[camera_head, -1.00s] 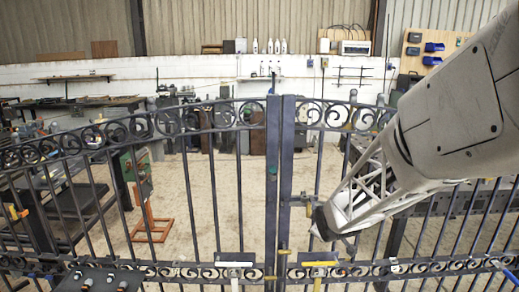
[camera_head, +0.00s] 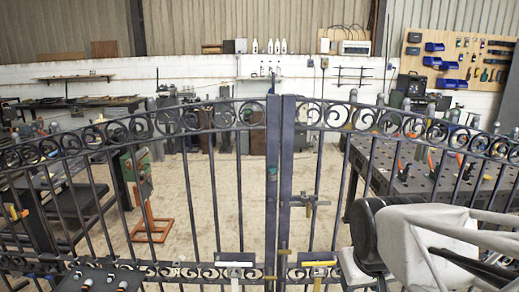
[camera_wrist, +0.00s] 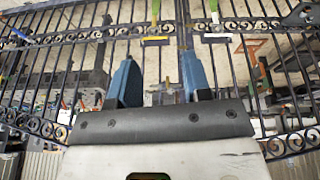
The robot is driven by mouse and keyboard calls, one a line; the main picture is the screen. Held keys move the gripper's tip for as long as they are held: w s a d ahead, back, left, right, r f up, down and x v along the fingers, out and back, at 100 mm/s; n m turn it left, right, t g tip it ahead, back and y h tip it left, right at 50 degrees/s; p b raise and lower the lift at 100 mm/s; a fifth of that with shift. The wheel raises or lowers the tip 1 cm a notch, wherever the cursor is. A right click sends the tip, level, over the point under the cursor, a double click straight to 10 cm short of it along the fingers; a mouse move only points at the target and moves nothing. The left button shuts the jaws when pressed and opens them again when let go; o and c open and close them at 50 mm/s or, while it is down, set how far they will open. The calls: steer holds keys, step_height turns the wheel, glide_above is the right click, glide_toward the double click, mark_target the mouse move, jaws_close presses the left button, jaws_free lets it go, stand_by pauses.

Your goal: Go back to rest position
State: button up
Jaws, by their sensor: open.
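The dark scroll gate (camera_head: 287,180) stands across the head view with its two leaves meeting at the middle posts. A white handle (camera_head: 234,264) and a yellow handle (camera_head: 318,263) are low on either side of the posts. My gripper (camera_wrist: 160,76) is open and empty in the wrist view, its two blue fingers apart. The gate bars lie beyond the fingers there, with the yellow handle (camera_wrist: 157,42) and white handle (camera_wrist: 213,38) apart from them. In the head view only my arm shows, at lower right.
Behind the gate, a dark perforated table (camera_head: 415,175) with clamps stands at right. An orange stand (camera_head: 151,228) is at left on open floor. A dark panel (camera_head: 100,279) with knobs sits at the front left. A pegboard (camera_head: 458,62) hangs at the back right.

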steer(key=shift+m+g, duration=0.6)
steer(key=s, duration=0.5)
steer(key=shift+s+a+r, duration=0.2)
steer(key=shift+s+a, duration=0.05)
steer(key=shift+s, duration=0.15)
